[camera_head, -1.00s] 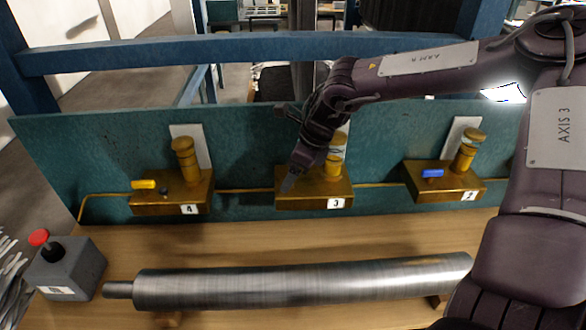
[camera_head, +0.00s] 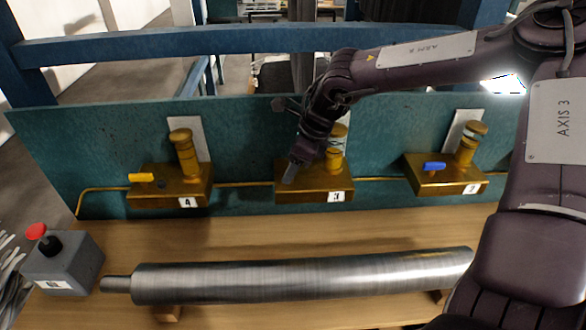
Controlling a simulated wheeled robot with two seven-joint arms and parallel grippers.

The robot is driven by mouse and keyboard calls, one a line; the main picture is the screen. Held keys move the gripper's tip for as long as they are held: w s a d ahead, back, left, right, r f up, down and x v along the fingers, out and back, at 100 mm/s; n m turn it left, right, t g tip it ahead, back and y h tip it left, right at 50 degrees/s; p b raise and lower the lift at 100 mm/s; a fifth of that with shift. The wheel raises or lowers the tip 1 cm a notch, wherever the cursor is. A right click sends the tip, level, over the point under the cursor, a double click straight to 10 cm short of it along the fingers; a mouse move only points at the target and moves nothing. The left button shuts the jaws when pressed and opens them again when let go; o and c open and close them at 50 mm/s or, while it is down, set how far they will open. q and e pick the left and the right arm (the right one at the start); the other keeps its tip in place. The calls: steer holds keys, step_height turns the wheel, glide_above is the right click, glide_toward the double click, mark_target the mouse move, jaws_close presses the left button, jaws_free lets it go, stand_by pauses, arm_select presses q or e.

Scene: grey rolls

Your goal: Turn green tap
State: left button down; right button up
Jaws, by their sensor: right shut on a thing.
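My right arm comes in from the right, and its gripper (camera_head: 294,172) is down at the left part of the brass block labelled 3 (camera_head: 320,194). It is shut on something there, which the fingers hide. No green handle shows; the tap on block 3 is behind my gripper. A yellow tap handle (camera_head: 142,177) sits on block 4 (camera_head: 180,196) at the left. A blue tap handle (camera_head: 433,166) sits on block 2 (camera_head: 440,186) at the right. My left gripper is not in view.
A teal panel (camera_head: 90,150) stands behind the blocks, with a blue beam (camera_head: 200,50) above it. A grey metal roll (camera_head: 300,277) lies across the wooden table (camera_head: 250,233) in front. A grey box with a red button (camera_head: 62,262) stands at the left.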

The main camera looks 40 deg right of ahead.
steer(key=shift+f+n+b, duration=0.2)
steer(key=shift+n+b, duration=0.5)
steer(key=shift+b, duration=0.1)
steer(key=shift+r+n+y, duration=0.2)
steer(key=shift+n+y, duration=0.1)
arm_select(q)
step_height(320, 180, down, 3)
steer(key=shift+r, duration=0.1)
arm_select(e)
steer(key=o, duration=1)
steer(key=shift+g, duration=0.3)
steer(key=shift+d+r+b, duration=0.25)
steer(key=shift+r+b, duration=0.05)
steer(key=shift+r, duration=0.2)
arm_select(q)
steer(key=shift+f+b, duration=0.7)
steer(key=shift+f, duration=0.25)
arm_select(e)
steer(key=v, duration=0.6)
steer(key=shift+s+d+r, duration=0.1)
steer(key=shift+s+r, duration=0.15)
steer(key=shift+r, duration=0.05)
